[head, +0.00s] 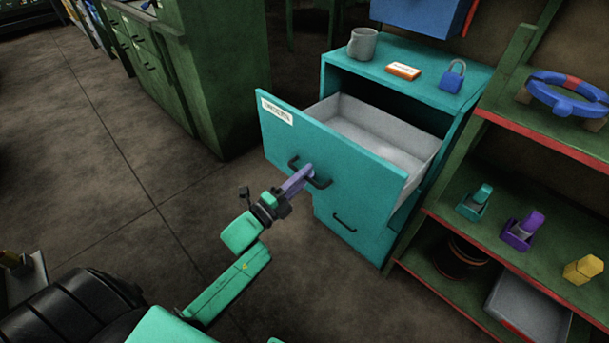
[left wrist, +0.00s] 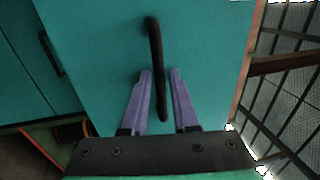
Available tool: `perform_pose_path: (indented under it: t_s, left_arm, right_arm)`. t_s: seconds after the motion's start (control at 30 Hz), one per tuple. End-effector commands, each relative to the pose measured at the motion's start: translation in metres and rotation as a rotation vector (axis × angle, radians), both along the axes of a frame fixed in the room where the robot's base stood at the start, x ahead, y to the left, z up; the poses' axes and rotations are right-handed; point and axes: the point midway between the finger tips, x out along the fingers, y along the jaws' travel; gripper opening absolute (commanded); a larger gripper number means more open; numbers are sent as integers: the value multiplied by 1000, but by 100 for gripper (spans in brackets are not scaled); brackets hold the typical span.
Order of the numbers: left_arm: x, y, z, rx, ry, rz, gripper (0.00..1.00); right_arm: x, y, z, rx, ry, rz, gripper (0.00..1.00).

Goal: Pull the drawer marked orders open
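The teal drawer (head: 338,157), with a white label reading ORDERS (head: 277,112), stands well out of the teal cabinet (head: 408,68). Its grey inside shows and looks empty. The drawer has a black bar handle (head: 320,184), which also shows in the left wrist view (left wrist: 156,60). My left gripper (head: 308,172) has purple sleeves on its fingers. In the left wrist view the fingers (left wrist: 160,75) stand on either side of the handle, with a narrow gap showing on the right of the bar. My right gripper is not in view.
A lower drawer (head: 350,222) is shut. A grey mug (head: 362,43), an orange box (head: 403,71) and a blue padlock (head: 452,78) stand on the cabinet top. A green shelf (head: 540,138) is close on the right. The floor (head: 140,190) left of the drawer is clear.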

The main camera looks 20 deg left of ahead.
Motion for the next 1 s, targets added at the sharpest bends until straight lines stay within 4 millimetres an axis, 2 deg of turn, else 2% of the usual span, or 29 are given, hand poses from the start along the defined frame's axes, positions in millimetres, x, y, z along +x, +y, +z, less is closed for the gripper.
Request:
perform_pose_path:
  t_s: [0.27, 0.37, 0.57, 0.83, 1.0]
  left_arm:
    - [-1, 0, 0, 0, 0, 0, 27]
    - [-7, 3, -3, 0, 2, 1, 27]
    - [-41, 16, -10, 0, 4, 2, 27]
    - [-108, 43, -24, 1, 6, 2, 27]
    - [-130, 52, -27, 1, 2, 0, 27]
  right_arm:
    - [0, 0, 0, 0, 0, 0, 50]
    - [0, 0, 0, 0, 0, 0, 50]
    - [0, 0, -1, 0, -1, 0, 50]
    - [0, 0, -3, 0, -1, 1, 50]
    - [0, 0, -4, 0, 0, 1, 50]
